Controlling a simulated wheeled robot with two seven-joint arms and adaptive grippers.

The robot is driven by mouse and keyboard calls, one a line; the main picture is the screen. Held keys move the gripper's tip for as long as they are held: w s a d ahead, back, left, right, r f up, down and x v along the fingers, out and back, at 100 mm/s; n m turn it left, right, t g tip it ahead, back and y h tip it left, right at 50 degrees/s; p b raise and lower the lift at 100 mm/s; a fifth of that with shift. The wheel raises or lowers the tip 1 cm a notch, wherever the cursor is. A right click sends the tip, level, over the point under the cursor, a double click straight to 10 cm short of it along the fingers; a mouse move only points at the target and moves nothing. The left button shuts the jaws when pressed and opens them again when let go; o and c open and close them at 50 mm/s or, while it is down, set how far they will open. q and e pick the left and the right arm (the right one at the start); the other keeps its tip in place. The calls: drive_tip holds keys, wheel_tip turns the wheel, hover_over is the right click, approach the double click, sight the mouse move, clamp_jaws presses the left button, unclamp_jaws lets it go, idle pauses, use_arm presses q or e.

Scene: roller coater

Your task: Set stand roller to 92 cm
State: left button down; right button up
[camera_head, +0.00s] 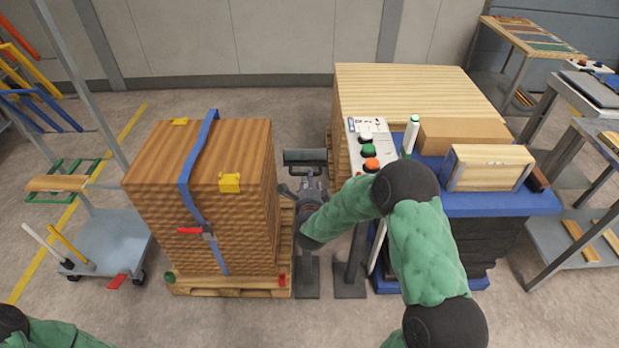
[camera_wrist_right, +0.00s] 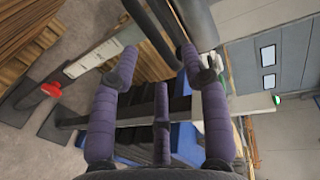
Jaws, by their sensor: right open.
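The stand roller (camera_head: 305,157) shows in the head view as a dark horizontal roller between the wood stack and the control post. Its lower column and dark base plate (camera_head: 307,280) show below my right forearm. My right gripper (camera_head: 311,190) is over the stand just below the roller and hides much of its middle. In the right wrist view the fingers (camera_wrist_right: 160,62) are spread, with nothing seen held between them. A dark cylinder (camera_wrist_right: 195,20) lies beyond the fingertips. A red part (camera_wrist_right: 52,88) is at left. No height scale is readable. My left gripper is out of view.
A strapped wood stack (camera_head: 200,165) on a pallet (camera_head: 230,290) stands close left. A cart (camera_head: 110,245) stands far left.

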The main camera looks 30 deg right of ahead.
sight(306, 162)
drive_tip(key=shift+b+x, duration=0.4)
drive_tip(key=shift+x, duration=2.05)
clamp_jaws()
